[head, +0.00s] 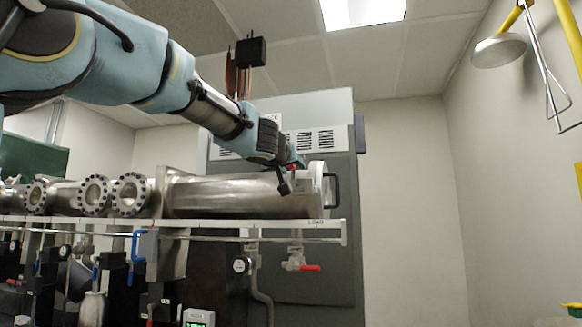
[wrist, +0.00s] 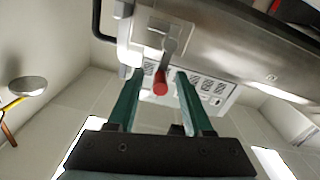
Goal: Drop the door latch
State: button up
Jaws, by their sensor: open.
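The door latch (wrist: 168,52) is a grey metal lever with a red knob at its end, mounted on the steel chamber by its door end. In the wrist view the red knob lies between the two green fingers of my gripper (wrist: 159,74), with a visible gap on each side. My gripper is open and holds nothing. In the head view my gripper (head: 296,164) is at the top of the chamber (head: 240,195), close to its door (head: 317,190). The latch is mostly hidden there by my arm. The door has a black handle (head: 333,190), also seen in the wrist view (wrist: 97,22).
The chamber rests on a metal frame (head: 250,223) with flanged ports (head: 130,194) to the left. A valve with a red handle (head: 310,268) hangs below. A grey cabinet (head: 340,250) stands behind. Space right of the door is open up to the wall and yellow shower pipe.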

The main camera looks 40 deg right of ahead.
jog(key=shift+c, duration=0.4)
grip_shut()
dwell(1.0)
